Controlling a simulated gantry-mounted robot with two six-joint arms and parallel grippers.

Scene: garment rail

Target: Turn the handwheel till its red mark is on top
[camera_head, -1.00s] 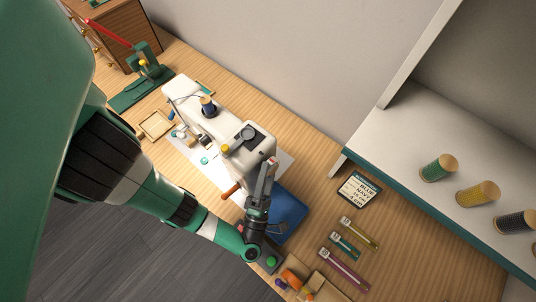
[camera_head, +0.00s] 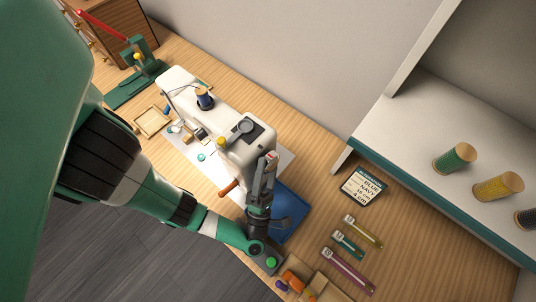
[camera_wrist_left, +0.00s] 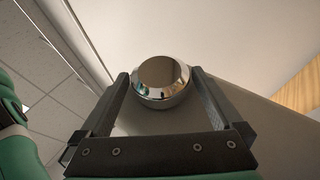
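A white sewing machine (camera_head: 222,128) stands on the wooden table. No red mark shows clearly on the chrome part. My right gripper is not in view.
A blue tray (camera_head: 291,212) lies right of the gripper. A lettered card (camera_head: 362,186) and several small labelled strips lie farther right. A shelf (camera_head: 425,172) with thread spools (camera_head: 455,158) is at the right.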

